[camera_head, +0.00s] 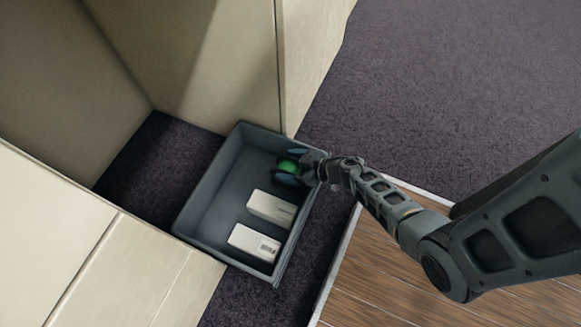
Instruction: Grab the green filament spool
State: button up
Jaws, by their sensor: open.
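The green filament spool (287,166) is inside a grey open bin, near its upper right corner. Only part of the spool shows; my gripper covers some of it. My gripper (291,166) reaches in over the bin's right wall from the right. Its blue-tipped fingers are open, one above and one below the spool in the picture. I cannot tell whether either finger touches the spool.
The grey bin (208,180) stands on dark carpet and also holds two white boxes, one (271,207) nearer the spool and one (254,243) at the lower end. Beige panels (215,60) stand close above and left. Open carpet (450,80) lies at upper right.

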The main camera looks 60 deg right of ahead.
jog(key=shift+r, duration=0.1)
grip_shut()
dwell(0.7)
